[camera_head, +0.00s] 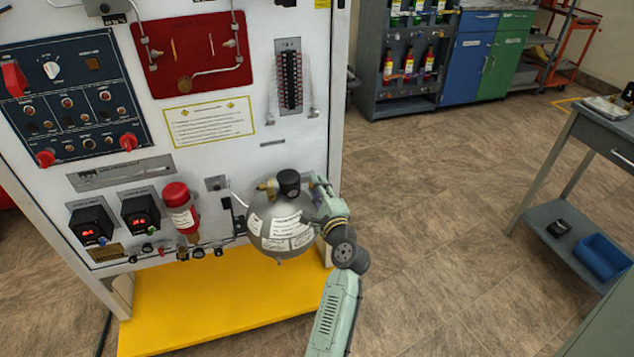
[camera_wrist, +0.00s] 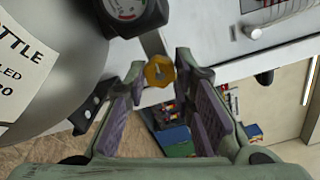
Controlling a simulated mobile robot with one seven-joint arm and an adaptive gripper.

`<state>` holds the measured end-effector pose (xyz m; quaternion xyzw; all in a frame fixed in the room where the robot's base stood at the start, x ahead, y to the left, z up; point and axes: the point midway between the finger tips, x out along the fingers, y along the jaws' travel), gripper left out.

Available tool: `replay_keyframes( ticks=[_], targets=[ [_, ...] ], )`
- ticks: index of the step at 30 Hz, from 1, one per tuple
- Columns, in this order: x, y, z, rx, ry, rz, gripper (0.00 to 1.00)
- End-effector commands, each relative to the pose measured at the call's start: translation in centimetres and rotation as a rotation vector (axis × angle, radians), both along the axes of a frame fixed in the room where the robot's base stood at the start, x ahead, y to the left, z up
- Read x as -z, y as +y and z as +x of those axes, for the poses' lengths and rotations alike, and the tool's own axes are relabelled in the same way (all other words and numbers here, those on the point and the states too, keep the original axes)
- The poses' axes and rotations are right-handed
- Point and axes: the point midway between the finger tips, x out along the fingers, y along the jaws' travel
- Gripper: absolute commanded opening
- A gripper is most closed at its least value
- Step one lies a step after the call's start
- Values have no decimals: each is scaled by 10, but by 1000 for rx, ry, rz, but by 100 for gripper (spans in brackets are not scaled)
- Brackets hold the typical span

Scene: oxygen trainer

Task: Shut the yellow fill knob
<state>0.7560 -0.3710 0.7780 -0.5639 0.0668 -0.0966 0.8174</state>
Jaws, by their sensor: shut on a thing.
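The yellow fill knob (camera_wrist: 159,71) is a small faceted knob with a light mark on its face. It sits between the two fingertips of my gripper (camera_wrist: 160,74) in the wrist view, and the fingers are closed on its sides. In the head view my gripper (camera_head: 318,184) is at the upper right of the round grey bottle (camera_head: 281,226), just right of the black gauge (camera_head: 289,182). I cannot make out the knob there, as the gripper covers that spot. The gauge (camera_wrist: 125,10) and the labelled bottle (camera_wrist: 40,60) fill the left of the wrist view.
The white trainer panel (camera_head: 215,160) stands behind the bottle, with a red cylinder (camera_head: 180,208) and switches to the left. A yellow base (camera_head: 215,290) lies below. The floor to the right is open, up to a grey table (camera_head: 600,130).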

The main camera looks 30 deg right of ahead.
Motion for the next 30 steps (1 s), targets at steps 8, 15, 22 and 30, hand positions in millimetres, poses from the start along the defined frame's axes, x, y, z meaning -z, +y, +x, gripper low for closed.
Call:
replay_keyframes(
  ticks=[8,15,22,30],
  targets=[
    [1,0,-1,2,-61,254,0],
    [2,0,-1,2,-114,474,0],
    [3,1,0,1,-165,688,0],
    [3,2,0,1,-224,937,0]
  ],
)
